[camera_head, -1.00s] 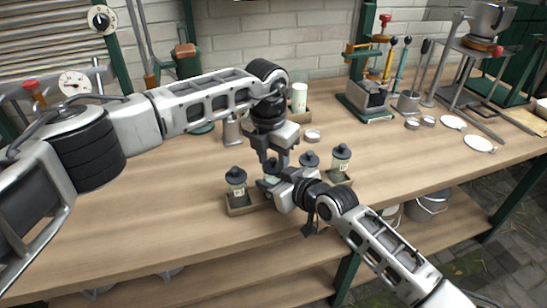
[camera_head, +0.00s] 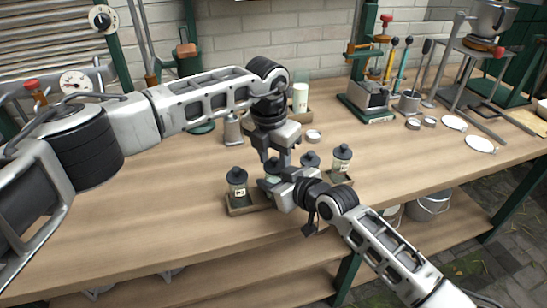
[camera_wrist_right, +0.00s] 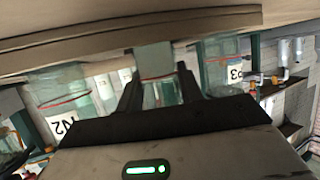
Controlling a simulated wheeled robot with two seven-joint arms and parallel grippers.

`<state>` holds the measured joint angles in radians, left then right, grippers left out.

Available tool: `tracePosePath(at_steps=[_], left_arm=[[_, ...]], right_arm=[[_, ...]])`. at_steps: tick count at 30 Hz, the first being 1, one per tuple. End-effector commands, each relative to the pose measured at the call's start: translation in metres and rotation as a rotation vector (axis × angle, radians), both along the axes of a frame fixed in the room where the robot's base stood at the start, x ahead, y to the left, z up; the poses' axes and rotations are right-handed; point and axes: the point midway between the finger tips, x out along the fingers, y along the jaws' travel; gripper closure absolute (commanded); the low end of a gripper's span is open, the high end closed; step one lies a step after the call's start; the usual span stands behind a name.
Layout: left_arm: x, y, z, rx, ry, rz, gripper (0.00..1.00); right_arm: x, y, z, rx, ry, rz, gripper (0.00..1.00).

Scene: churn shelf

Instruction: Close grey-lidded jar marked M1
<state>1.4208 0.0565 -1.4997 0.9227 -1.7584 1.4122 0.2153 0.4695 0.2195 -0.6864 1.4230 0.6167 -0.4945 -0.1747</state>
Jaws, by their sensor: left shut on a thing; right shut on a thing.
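Several glass jars with dark grey lids stand in a row in a wooden tray (camera_head: 241,211). The second jar from the left (camera_head: 271,182) is mostly hidden by my grippers, and its marking cannot be read. My left gripper (camera_head: 271,161) points down from above and is shut at this jar's lid. My right gripper (camera_head: 274,185) comes from the front right and is shut on the jar's body. In the right wrist view, pale green glass (camera_wrist_right: 155,60) shows between the right fingers (camera_wrist_right: 158,88). Whether the lid is fully seated cannot be seen.
A labelled jar (camera_head: 237,183) stands close on the left, others (camera_head: 311,161) (camera_head: 342,158) on the right. A metal can (camera_head: 232,130) and a small round dish (camera_head: 313,136) are behind. The bench (camera_head: 130,220) is clear at the left front.

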Motion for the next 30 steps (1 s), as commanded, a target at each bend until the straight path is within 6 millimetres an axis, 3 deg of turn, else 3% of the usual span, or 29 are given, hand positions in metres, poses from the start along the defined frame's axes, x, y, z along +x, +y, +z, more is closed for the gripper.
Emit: tracePosePath(at_steps=[30], left_arm=[[0.002, 0.001, -0.014, 0.007, -0.002, 0.003, 0.83]], right_arm=[[-0.001, 0.001, 0.0, 0.0, -0.001, 0.003, 1.0]])
